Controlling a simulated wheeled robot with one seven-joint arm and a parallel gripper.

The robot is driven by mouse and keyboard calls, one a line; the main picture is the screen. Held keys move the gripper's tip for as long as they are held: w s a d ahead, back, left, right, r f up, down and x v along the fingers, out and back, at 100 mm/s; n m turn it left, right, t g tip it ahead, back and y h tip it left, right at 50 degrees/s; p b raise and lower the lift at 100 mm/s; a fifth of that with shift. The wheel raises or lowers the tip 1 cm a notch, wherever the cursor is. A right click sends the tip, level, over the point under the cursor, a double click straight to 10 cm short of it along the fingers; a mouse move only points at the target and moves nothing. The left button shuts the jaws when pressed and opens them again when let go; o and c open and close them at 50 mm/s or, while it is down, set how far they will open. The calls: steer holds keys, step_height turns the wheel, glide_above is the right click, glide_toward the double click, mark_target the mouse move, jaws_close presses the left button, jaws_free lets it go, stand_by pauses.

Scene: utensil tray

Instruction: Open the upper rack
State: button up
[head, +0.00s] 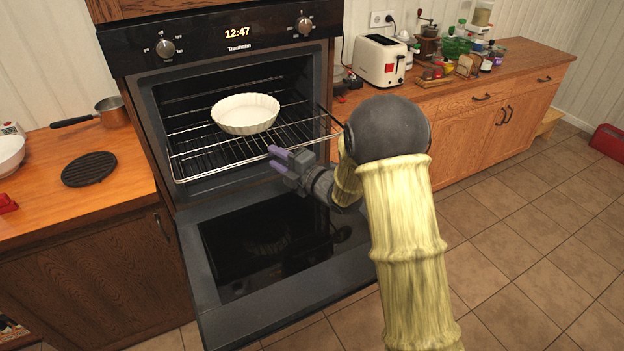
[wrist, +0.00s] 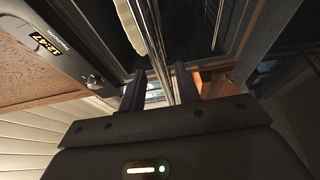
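The wire rack (head: 205,158) sits inside the open oven, its front bar around the oven mouth. A white fluted dish (head: 246,114) stands on it, and the dish's pale rim (wrist: 131,28) shows in the wrist view. My gripper (head: 272,157) is at the right part of the rack's front edge, its two purple fingers apart. In the wrist view, the rack's thin bars (wrist: 158,50) run up between the spread fingers of my gripper (wrist: 159,75). I cannot tell whether a finger touches the front bar. Only one rack can be made out.
The oven door (head: 265,250) hangs open and low beneath my gripper. The left counter (head: 125,180) holds a black round trivet (head: 89,169) and a saucepan (head: 112,111). A toaster (head: 379,60) stands on the right counter.

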steer(key=b+v, duration=0.2)
steer(key=v, duration=1)
steer(key=shift+d, duration=0.25)
steer(key=s+d+r+m+g+h+p, duration=0.25)
steer(key=d+m+h+p, duration=0.45)
steer(key=d+m+h, duration=0.6)
steer(key=s+m+g+p, duration=0.4)
steer(key=s+m+g, duration=0.3)
steer(key=s+m, duration=0.7)
steer(key=s, duration=0.4)
steer(key=shift+a+r+m, duration=0.25)
steer(key=shift+r+m, duration=0.05)
steer(key=shift+r, duration=0.05)
